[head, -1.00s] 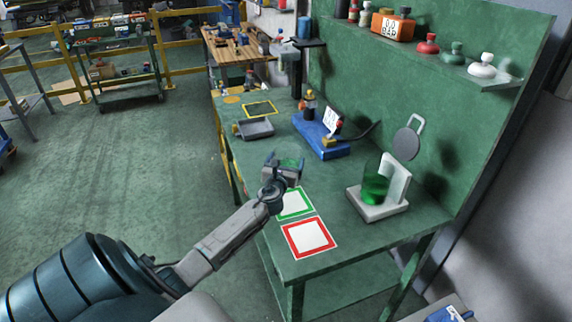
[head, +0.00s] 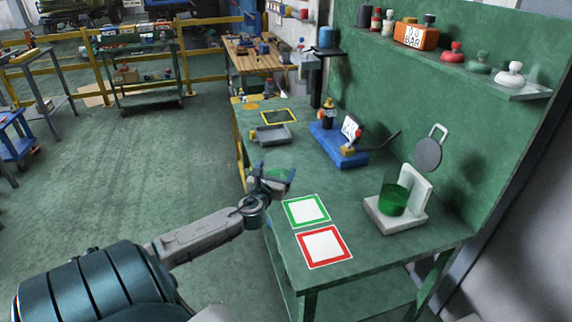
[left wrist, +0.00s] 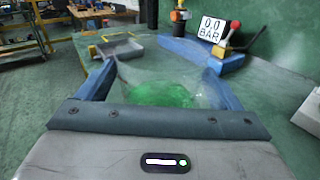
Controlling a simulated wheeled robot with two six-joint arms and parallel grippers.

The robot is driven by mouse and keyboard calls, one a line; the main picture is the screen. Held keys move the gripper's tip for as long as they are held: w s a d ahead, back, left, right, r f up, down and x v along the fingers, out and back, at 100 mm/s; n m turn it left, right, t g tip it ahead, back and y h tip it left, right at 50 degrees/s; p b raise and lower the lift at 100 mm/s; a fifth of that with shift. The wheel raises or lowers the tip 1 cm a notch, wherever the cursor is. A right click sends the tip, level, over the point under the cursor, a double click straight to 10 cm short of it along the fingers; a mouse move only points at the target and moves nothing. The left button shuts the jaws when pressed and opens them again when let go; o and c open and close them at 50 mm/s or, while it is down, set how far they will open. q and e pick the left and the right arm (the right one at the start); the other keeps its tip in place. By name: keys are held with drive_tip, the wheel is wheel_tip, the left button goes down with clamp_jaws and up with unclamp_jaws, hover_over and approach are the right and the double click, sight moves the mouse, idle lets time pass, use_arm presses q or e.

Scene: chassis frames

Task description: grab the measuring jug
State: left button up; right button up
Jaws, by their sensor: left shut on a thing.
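The measuring jug (left wrist: 165,92) is a clear vessel with green liquid in it, between the two blue fingers of my left gripper (left wrist: 165,85) in the left wrist view. My left gripper is shut on it. In the head view my left gripper (head: 274,180) is at the left edge of the green table, and the jug (head: 281,173) shows only as a small clear and green shape, partly hidden by the fingers. I cannot tell the jug's height above the table. My right gripper is not in view.
On the green table (head: 370,262) are a green-framed square (head: 306,211), a red-framed square (head: 324,246), a white stand (head: 385,220) bearing a clear vessel of green liquid (head: 393,200), a blue gauge device (head: 342,158) and a grey tray (head: 271,136). Several bottles stand on the shelf above.

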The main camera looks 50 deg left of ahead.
use_arm(q)
drive_tip(key=shift+s+a+r+b, duration=0.1)
drive_tip(key=shift+s+a, duration=0.1)
drive_tip(key=shift+s, duration=0.65)
drive_tip(key=shift+s+a+r+b, duration=0.1)
drive_tip(key=shift+s+a, duration=0.15)
drive_tip(key=shift+s, duration=0.65)
drive_tip(key=shift+s+a+r+b, duration=0.1)
drive_tip(key=shift+s+a, duration=0.1)
drive_tip(key=shift+s, duration=0.65)
